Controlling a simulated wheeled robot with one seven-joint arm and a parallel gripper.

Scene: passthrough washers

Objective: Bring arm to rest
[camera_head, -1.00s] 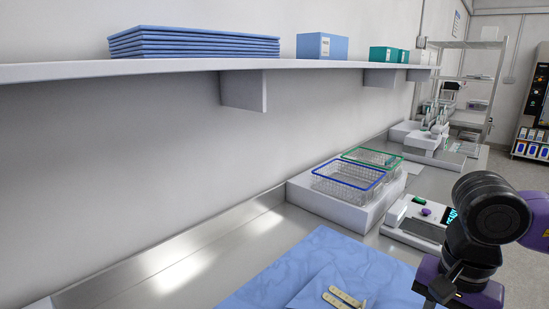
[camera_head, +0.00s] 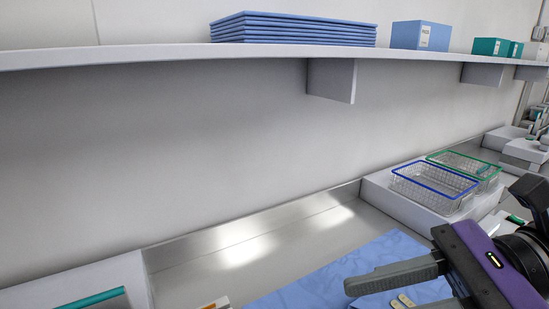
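My gripper (camera_head: 384,297) is at the lower right, on the end of my purple and black arm, pointing left over the blue cloth (camera_head: 318,284). Its two grey fingers stand apart, with the lower one partly cut off by the frame's bottom edge. Nothing shows held between them. Small beige strips (camera_head: 405,300) on the cloth show past the fingers, partly hidden. I cannot tell how high the gripper is above them.
Wire baskets with a blue rim (camera_head: 436,180) and a green rim (camera_head: 464,164) stand on a white block at the right. A shelf (camera_head: 180,55) runs along the wall, bearing folded blue cloths (camera_head: 293,28). The metal counter (camera_head: 250,245) is bare at the middle.

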